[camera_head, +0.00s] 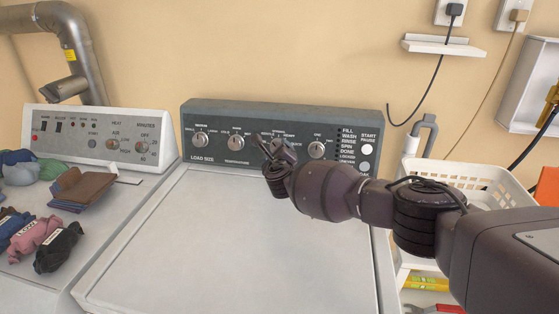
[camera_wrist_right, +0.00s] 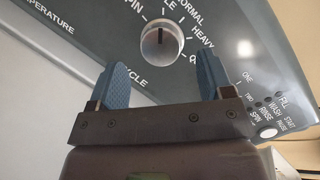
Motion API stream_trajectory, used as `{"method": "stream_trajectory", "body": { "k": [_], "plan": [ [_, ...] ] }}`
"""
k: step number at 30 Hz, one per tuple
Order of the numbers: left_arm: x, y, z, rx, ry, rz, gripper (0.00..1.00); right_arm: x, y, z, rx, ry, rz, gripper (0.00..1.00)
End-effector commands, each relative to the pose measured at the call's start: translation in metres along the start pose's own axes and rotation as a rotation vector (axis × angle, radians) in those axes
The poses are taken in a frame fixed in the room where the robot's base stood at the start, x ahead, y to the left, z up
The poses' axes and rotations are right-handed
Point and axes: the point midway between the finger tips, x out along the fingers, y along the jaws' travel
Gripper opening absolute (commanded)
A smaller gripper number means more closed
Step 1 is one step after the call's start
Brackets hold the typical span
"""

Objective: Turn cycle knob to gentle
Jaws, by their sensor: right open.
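The cycle knob (camera_wrist_right: 161,43) is a round silver-white dial on the dark washer panel, seen in the right wrist view. In the head view, my right gripper (camera_head: 265,146) is in front of the panel and hides the cycle knob. My left gripper is not in view.
The control panel (camera_head: 230,112) also carries a load size knob (camera_head: 200,139), a temperature knob (camera_head: 236,142) and another knob (camera_head: 316,150) on the right. The white washer lid (camera_head: 220,240) is clear. Clothes lie on the dryer at left. A white basket (camera_head: 470,176) stands at right.

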Motion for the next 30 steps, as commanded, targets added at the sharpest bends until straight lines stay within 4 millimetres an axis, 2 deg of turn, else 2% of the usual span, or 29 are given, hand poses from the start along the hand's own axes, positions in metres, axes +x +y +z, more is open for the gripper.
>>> {"method": "stream_trajectory", "body": {
  "k": [1, 15, 21, 30],
  "plan": [
    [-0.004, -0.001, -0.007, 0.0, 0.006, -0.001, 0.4, -0.008, -0.006, 0.004, 0.0, -0.003, -0.003, 0.74],
    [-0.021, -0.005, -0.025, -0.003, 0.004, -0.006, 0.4, -0.065, -0.002, 0.001, 0.0, 0.0, -0.001, 0.74],
    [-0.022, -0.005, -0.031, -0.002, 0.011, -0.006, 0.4, -0.077, -0.001, 0.0, 0.0, 0.0, 0.0, 0.74],
    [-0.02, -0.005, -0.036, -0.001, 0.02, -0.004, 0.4, -0.08, 0.0, 0.0, 0.0, 0.001, 0.0, 0.74]
  ]
}}
